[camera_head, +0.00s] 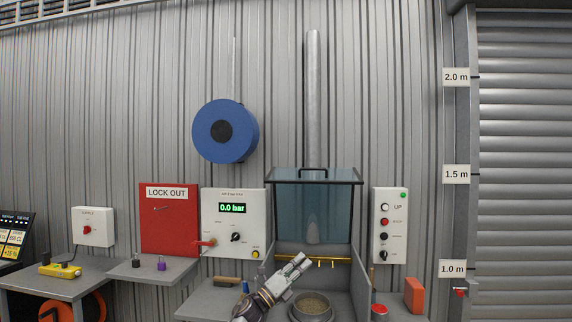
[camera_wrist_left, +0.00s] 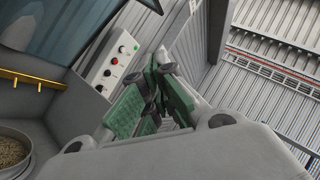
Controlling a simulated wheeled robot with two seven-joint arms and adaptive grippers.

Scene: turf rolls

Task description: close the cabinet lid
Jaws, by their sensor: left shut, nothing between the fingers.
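The cabinet (camera_head: 362,285) is a grey open-fronted box against the wall. Its lid (camera_head: 290,205) is a bluish see-through panel with a dark top edge and a dark handle (camera_head: 313,171); it stands raised above the open front. The lid also shows at the upper left of the left wrist view (camera_wrist_left: 75,30). My left gripper (camera_head: 303,258) is in front of the opening, below the lid's lower edge and apart from the handle. In the left wrist view its green-padded fingers (camera_wrist_left: 158,88) are shut and empty. My right gripper is not in view.
A bowl of grains (camera_head: 312,306) sits inside the cabinet, under a brass bar (camera_head: 335,262). A control panel (camera_head: 390,225) is to the right, a pressure panel (camera_head: 220,232) to the left. A red button (camera_head: 379,310) and an orange block (camera_head: 414,295) are at the right front.

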